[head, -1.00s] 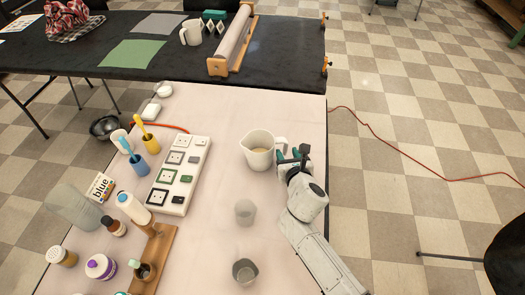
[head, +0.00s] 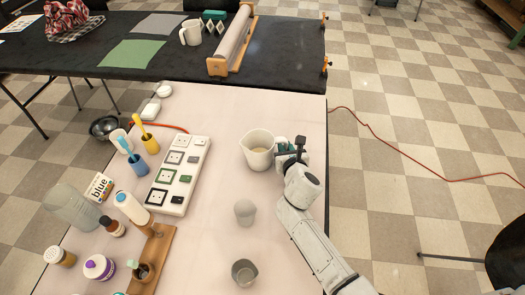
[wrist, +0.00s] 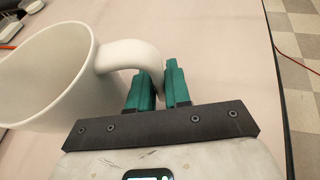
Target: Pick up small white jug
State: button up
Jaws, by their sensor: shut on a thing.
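My gripper (head: 283,148) is at the handle, on the jug's right side. Its green fingers (wrist: 158,82) are shut on the handle in the wrist view. The jug looks upright; I cannot tell whether its base is clear of the table.
A power strip (head: 184,178) lies left of the jug. A grey cup (head: 244,212) and a metal cup (head: 244,272) stand nearer. Bottles crowd the left. Another white jug (head: 191,33) stands on the black table (head: 285,60). The pale table behind the jug is clear.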

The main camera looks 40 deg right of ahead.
jog(key=shift+r, duration=0.15)
grip_shut()
jog(key=shift+r+p, duration=0.65)
jog(key=shift+r, duration=0.35)
jog(key=s+a+r+p, duration=0.1)
jog(key=s+r+p, duration=0.2)
jog(key=s+r, duration=0.7)
jog(key=shift+s+r+p, duration=0.3)
jog(key=shift+s+p, duration=0.05)
jog(key=shift+s, duration=1.6)
